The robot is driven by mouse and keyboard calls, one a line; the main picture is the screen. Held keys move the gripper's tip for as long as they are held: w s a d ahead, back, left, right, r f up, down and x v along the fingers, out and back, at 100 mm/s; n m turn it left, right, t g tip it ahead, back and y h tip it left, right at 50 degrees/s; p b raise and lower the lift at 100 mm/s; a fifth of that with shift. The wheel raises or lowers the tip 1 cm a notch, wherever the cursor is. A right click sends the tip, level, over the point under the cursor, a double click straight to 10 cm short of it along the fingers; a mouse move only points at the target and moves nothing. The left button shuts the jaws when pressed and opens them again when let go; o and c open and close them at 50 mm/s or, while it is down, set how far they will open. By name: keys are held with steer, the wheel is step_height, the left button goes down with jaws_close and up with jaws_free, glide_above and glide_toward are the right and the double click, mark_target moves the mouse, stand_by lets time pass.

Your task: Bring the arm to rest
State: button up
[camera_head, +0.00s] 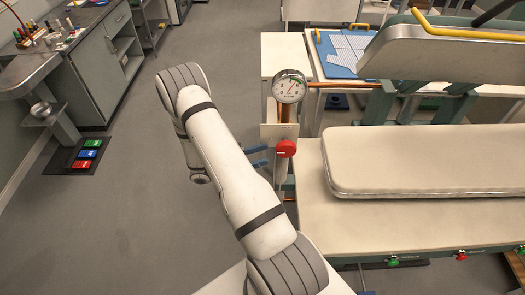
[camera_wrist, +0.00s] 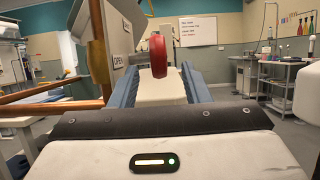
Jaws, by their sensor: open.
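My gripper (camera_head: 258,156) shows in the head view as two blue fingertips just left of the red valve knob (camera_head: 286,148), with my white arm partly hiding it. In the wrist view my gripper (camera_wrist: 160,78) has its two blue fingers spread apart and open. The red knob (camera_wrist: 158,55) appears edge-on in line with the gap between them. Nothing is clearly held; I cannot tell whether a finger touches the knob. A plate marked OPEN (camera_wrist: 101,60) stands close beside the left finger.
A round gauge (camera_head: 289,86) sits above the knob, with a copper pipe (camera_head: 345,85) running right. A padded press (camera_head: 430,160) fills the right side. A grey cabinet (camera_head: 104,70) and coloured foot pedals (camera_head: 87,154) stand at left. The floor (camera_head: 120,225) left of my arm is clear.

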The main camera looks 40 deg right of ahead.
steer(key=shift+r, duration=0.15)
steer(key=s+a+r+m+t+y+b, duration=0.4)
steer(key=a+r+m+t+y, duration=0.1)
steer(key=a+t+y, duration=0.3)
steer(key=s+a+r+m+t+y+b, duration=0.4)
steer(key=s+a+r+m+t+y, duration=0.1)
steer(key=a+y, duration=0.5)
step_height(320, 180, up, 3)
steer(key=m+t, duration=0.1)
steer(key=t, duration=0.2)
steer(key=shift+s+f+t+y, duration=0.15)
steer(key=shift+s+t+y, duration=0.1)
steer(key=shift+t+y, duration=0.05)
